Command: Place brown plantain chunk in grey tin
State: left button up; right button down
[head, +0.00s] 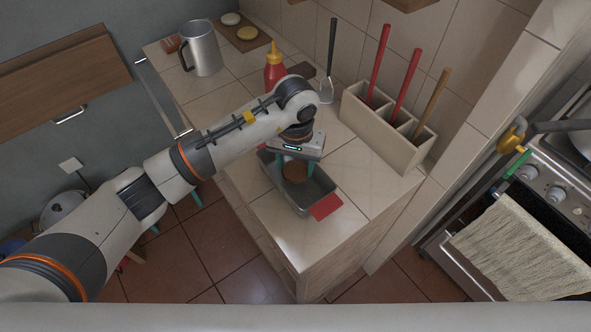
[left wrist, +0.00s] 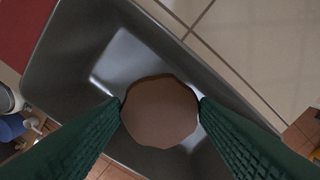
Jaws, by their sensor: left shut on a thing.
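The brown plantain chunk (left wrist: 160,111) is round and sits between the two green fingers of my left gripper (left wrist: 160,112), which is shut on it. The grey tin (left wrist: 75,75) is an open rectangular pan below the chunk in the left wrist view. In the head view the tin (head: 317,195) stands on the counter, with my left gripper (head: 296,168) and the chunk (head: 295,171) over its opening. I cannot tell whether the chunk touches the tin's floor. My right gripper is not in view.
A red flat piece (head: 326,207) lies at the tin's near right end. A utensil holder (head: 385,130) with long handles stands to the right. A red bottle (head: 274,70), a metal mug (head: 202,48) and a board (head: 240,35) are further back. The counter edge is close to the tin.

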aim_at(296, 169)
pick_arm(q)
jog(key=shift+f, duration=0.35)
notch_tip(296, 169, down, 2)
jog(key=shift+f+p, duration=0.2)
jog(key=shift+p, duration=0.2)
jog(key=shift+f, duration=0.5)
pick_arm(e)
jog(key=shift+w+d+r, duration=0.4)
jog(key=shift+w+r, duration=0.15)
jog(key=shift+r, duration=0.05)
pick_arm(q)
jog(key=shift+f, duration=0.1)
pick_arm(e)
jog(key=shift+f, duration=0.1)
pick_arm(q)
jog(key=shift+f, duration=0.15)
jog(key=o, duration=0.7)
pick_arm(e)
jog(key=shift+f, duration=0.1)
